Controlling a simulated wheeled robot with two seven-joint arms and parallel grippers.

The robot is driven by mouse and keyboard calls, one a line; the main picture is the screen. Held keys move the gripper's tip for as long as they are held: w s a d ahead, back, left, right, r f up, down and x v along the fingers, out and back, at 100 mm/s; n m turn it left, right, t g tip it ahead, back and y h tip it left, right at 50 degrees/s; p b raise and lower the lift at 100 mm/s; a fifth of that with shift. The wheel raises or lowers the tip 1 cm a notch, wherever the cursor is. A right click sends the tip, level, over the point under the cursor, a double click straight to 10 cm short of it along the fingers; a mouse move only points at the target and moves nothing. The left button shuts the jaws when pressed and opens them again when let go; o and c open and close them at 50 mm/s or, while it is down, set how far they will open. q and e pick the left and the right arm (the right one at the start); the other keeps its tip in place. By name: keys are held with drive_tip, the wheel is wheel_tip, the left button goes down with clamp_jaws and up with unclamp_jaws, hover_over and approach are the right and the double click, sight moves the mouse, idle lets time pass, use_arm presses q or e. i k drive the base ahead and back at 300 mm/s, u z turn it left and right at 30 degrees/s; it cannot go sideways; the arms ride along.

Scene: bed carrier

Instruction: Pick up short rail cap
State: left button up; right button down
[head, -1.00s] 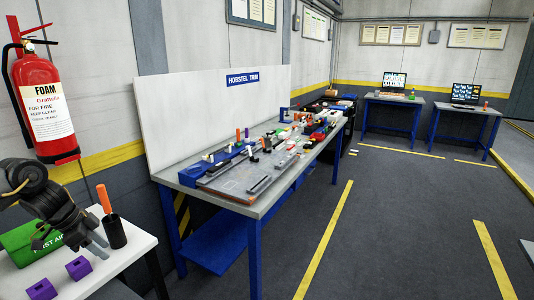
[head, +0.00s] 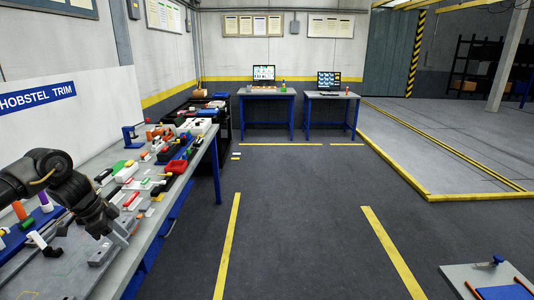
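My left gripper (head: 121,234) hangs at the end of a dark arm from the left in the head view, over the front of the long workbench (head: 186,192). A light grey finger or piece shows at its tip; I cannot tell whether the gripper is open or holds something. I cannot single out the short rail cap among the small parts. A white angled part (head: 42,243) and a grey metal part (head: 100,254) lie on the bench near the gripper. My arm hides part of the bench. My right gripper is not in view.
Many small parts and a red bin (head: 179,166) crowd the bench. A dark cart (head: 224,150) stands beyond it. Another table (head: 450,275) is at bottom right. The floor between yellow lines is clear.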

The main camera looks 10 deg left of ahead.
sight(105, 175)
drive_tip(key=z, duration=0.05)
drive_tip(key=i, duration=2.3)
drive_tip(key=u, duration=1.1)
drive_tip(key=i, duration=1.9)
drive_tip(key=u, duration=1)
